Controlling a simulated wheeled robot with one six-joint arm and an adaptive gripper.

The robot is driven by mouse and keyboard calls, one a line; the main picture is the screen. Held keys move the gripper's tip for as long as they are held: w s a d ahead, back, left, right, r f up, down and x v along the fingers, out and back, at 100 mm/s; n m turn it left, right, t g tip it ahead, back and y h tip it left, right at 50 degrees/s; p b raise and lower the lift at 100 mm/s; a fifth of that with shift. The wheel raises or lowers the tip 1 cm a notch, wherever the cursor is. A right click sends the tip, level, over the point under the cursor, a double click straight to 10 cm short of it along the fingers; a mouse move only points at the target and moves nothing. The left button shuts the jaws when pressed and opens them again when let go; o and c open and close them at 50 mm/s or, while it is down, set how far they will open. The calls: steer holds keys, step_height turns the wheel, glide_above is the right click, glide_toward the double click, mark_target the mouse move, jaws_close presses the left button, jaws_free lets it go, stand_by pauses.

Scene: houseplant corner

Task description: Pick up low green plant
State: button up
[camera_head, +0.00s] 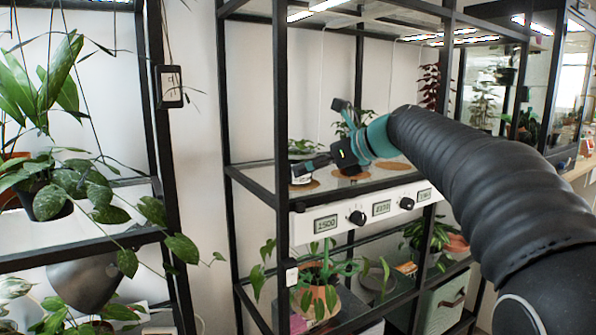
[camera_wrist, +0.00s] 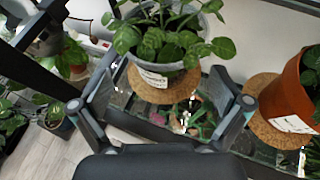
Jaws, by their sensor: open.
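The low green plant (camera_wrist: 172,42) has rounded leaves and sits in a pale pot (camera_wrist: 158,76) with a white label. In the wrist view it stands upright on a round cork mat (camera_wrist: 185,88), ahead of my gripper (camera_wrist: 163,68) and between its spread fingers. The fingers are open and hold nothing; I cannot tell whether they touch the pot. In the head view my gripper (camera_head: 318,136) reaches over the middle shelf from the right. A low plant (camera_head: 303,146) shows between its fingers, its pot partly hidden by the lower finger.
A terracotta pot (camera_wrist: 296,92) stands close on the right in the wrist view, on its own cork mat (camera_wrist: 262,126). Black shelf posts (camera_head: 281,120) stand near my gripper. A control panel (camera_head: 345,211) runs along the shelf front. More plants stand on the shelf below.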

steer(key=x, duration=0.5)
steer(key=shift+w+d, duration=0.1)
steer(key=shift+w, duration=0.15)
steer(key=shift+r, duration=0.1)
steer(key=c, duration=1.3)
